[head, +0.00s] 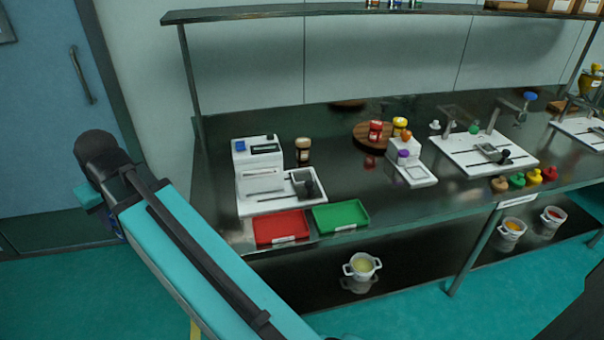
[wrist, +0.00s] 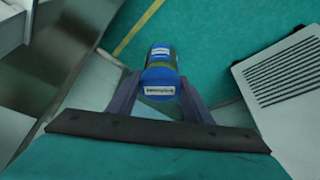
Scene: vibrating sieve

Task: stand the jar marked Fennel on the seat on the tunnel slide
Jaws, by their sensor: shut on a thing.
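In the wrist view my gripper (wrist: 159,86) is shut on a jar (wrist: 158,75) with a blue lid and a dark body. Its white label is too small to read, so I cannot tell if it says Fennel. The jar is held over the green floor, away from the bench. In the head view my arm reaches to the left and the jar is hidden. A white machine (head: 258,165) stands at the bench's left end. A dark seat-like piece (head: 306,184) is on its white base plate; I cannot tell whether this is the tunnel slide.
A red tray (head: 281,228) and a green tray (head: 341,216) lie at the bench's front edge. To the right are a small white stand (head: 416,174), a round wooden board (head: 364,137) and a larger white plate (head: 462,152).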

